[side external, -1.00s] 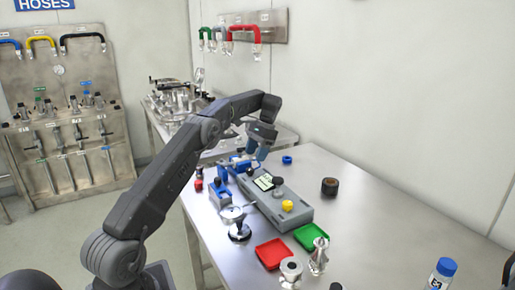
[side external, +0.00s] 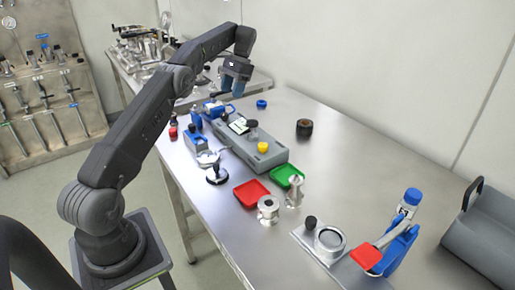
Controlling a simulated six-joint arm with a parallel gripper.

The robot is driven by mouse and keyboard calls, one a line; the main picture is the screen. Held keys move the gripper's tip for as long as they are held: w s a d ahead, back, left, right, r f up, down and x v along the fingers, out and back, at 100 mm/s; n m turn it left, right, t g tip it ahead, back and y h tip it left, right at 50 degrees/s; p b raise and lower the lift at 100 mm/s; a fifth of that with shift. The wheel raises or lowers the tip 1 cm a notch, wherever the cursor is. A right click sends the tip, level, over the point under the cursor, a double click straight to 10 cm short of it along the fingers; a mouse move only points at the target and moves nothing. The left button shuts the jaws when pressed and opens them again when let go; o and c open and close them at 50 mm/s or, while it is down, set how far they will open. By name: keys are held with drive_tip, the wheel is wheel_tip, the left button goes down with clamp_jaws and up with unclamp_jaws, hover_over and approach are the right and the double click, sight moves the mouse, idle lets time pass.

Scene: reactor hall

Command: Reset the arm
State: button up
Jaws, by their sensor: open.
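My gripper (side external: 237,88) hangs from the raised dark arm over the far part of the metal table (side external: 340,170). It is open, with blue fingers pointing down, and I see nothing between them. It is apart from the grey box with a display and a yellow knob (side external: 263,147) below and in front of it. A blue device (side external: 217,109) stands on the table below the gripper, to its left.
A red tray (side external: 251,194) and a green tray (side external: 287,176) lie mid-table, near metal fittings (side external: 268,209). A dark roll (side external: 304,127) and a blue ring (side external: 262,104) stand behind. A blue stand (side external: 402,245) is front right. The table's right middle is clear.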

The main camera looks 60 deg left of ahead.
drive_tip(key=s+d+r+m+t+y, duration=0.1)
drive_tip(key=s+d+r+t, duration=0.25)
drive_tip(key=d+r, duration=0.55)
drive_tip(key=s+d+r+t+y, duration=0.15)
drive_tip(key=s+d+r, duration=0.3)
drive_tip(key=d, duration=0.75)
drive_tip(key=s+d+f+t+h, duration=0.1)
drive_tip(key=s+d+f+t, duration=0.1)
drive_tip(key=s+d, duration=0.4)
drive_tip(key=s+d+f+t+h, duration=0.1)
drive_tip(key=s+d+f+t, duration=0.2)
drive_tip(key=s, duration=1)
drive_tip(key=d+f, duration=0.2)
drive_tip(key=d, duration=0.2)
